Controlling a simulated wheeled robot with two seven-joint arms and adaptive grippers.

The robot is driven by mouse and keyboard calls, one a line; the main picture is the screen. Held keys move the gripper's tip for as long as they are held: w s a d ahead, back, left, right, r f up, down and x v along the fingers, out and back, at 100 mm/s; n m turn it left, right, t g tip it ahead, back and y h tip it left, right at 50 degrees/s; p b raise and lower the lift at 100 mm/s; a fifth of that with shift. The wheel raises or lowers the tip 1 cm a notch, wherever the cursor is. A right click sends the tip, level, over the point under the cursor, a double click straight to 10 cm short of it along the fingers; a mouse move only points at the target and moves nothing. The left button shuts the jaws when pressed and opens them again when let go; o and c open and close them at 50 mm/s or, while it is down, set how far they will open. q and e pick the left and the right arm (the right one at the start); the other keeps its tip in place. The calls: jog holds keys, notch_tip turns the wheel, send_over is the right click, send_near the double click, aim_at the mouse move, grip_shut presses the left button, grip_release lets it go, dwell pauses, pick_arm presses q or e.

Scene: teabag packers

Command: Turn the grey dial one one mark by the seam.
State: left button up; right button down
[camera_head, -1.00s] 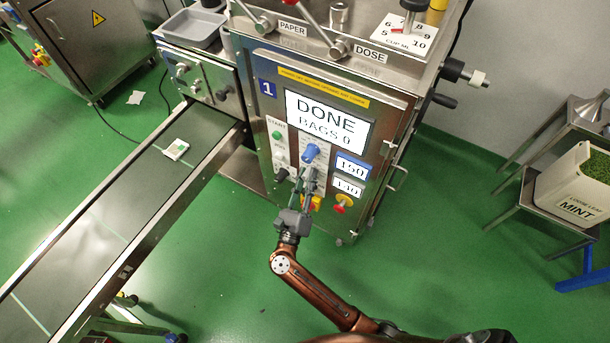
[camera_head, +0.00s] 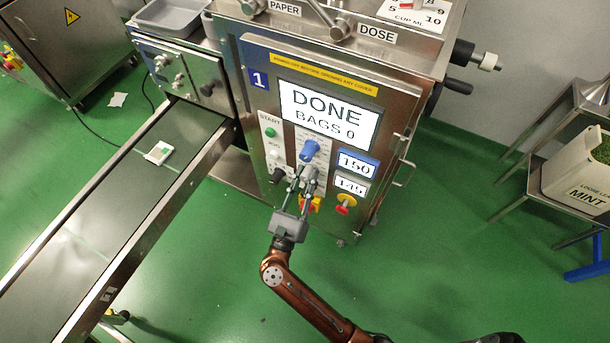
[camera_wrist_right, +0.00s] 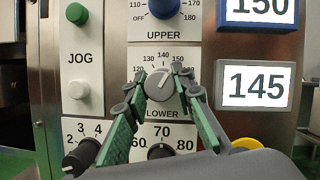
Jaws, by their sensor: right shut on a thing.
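The grey dial (camera_wrist_right: 161,86) above the LOWER label is in the middle of the right wrist view. Its white pointer line leans up and to the right. Numbers are printed around it, partly covered by my fingers. The white display (camera_wrist_right: 257,86) beside it reads 145. My right gripper (camera_wrist_right: 167,78) is shut on the grey dial, with one finger on each side. My left gripper is not in view.
A black dial (camera_wrist_right: 82,156) is at the lower left, and the green START button (camera_head: 270,132) and white JOG button (camera_wrist_right: 79,89) are left. A red and yellow knob (camera_head: 346,203) is at the lower right.

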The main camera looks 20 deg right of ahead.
jog(key=c, duration=1.7)
grip_release()
jog(key=shift+o, duration=0.2)
